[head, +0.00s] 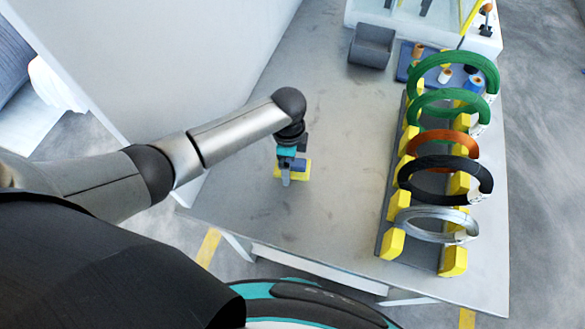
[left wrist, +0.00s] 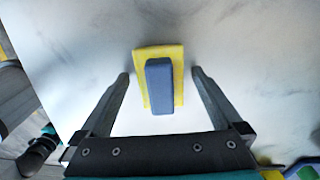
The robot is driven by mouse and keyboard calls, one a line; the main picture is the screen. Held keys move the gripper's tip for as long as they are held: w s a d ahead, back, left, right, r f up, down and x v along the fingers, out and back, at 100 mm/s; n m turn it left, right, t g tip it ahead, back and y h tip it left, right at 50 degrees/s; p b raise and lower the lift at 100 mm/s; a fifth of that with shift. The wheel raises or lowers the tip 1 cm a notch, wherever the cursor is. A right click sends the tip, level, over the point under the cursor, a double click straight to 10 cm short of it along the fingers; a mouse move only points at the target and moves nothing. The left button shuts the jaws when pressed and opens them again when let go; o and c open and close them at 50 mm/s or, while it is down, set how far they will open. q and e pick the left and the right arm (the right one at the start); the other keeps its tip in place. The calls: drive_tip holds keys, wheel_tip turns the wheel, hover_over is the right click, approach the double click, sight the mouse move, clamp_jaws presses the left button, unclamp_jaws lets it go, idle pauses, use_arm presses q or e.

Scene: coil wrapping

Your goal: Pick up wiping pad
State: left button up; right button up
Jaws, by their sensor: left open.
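The wiping pad (left wrist: 178,55) is a yellow rectangle with a raised blue block handle (left wrist: 159,86) on top. It lies on the grey table, and in the head view the pad (head: 304,172) shows partly behind my gripper. My left gripper (head: 287,181) is above it, pointing down. In the left wrist view my left gripper (left wrist: 160,78) is open, with one finger on each side of the pad and a gap on both sides. Nothing is between the fingers in contact with them. My right gripper is not in view.
A rack (head: 397,214) with yellow supports holds several wire coils, green, orange, black and silver, on the right of the table. A dark grey holder (head: 371,46) and a blue tray (head: 405,62) with small items stand at the back. The table's middle is clear.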

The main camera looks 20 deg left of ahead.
use_arm(q)
drive_tip(key=shift+c, duration=0.2)
drive_tip(key=c, duration=1.3)
drive_tip(key=shift+r, duration=0.2)
drive_tip(key=shift+r+p, duration=9.65)
drive_tip(key=shift+r, duration=0.2)
